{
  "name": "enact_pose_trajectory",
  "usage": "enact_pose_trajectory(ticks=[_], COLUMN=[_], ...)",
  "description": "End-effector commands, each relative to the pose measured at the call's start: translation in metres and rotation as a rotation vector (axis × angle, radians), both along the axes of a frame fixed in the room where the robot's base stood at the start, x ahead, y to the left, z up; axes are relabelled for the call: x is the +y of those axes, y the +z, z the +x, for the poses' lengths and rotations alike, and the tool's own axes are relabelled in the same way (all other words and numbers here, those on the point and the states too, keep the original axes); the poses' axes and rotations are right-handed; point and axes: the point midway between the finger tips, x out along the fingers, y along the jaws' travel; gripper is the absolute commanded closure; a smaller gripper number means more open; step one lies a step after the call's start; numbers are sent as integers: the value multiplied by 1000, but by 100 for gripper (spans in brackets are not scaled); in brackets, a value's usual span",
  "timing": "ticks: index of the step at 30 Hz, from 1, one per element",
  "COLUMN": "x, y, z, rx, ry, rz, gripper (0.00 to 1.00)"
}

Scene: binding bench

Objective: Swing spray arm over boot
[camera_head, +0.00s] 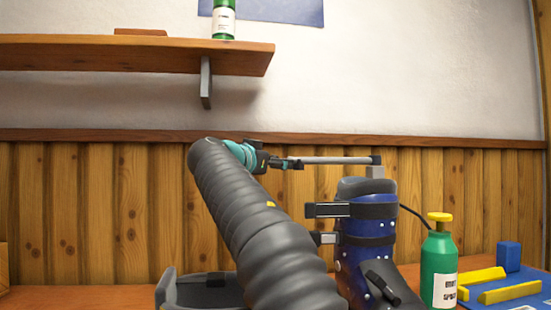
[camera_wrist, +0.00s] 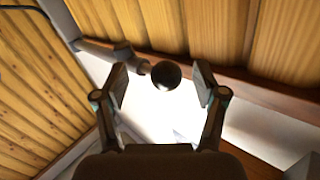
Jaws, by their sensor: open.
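The spray arm (camera_head: 335,160) is a thin grey rod, roughly level, running left from a dark joint on a grey block. The block shows just above the top of the blue ski boot (camera_head: 357,262); I cannot tell whether it is behind it. The boot stands upright with dark straps and buckles. My gripper (camera_head: 289,163) is at the rod's left end. In the wrist view my gripper (camera_wrist: 163,82) is open, with a round dark knob (camera_wrist: 166,75) at the rod's end between its fingers. I see gaps on both sides of the knob.
A green spray bottle (camera_head: 438,268) with a yellow top stands right of the boot. A blue mat (camera_head: 530,301) with yellow bars and a blue block lies at the far right. A wooden shelf (camera_head: 130,55) juts from the wall at upper left. Wood panelling is behind.

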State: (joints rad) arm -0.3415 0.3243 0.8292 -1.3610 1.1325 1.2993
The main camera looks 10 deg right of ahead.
Motion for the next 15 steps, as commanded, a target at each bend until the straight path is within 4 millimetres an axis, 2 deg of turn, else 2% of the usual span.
enact_pose_trajectory(ticks=[12,14,15], x=[-6,-6,-6], y=[0,0,0], z=[6,6,6], rx=[0,0,0], ry=[1,0,0], rz=[0,0,0], gripper=[29,42,52])
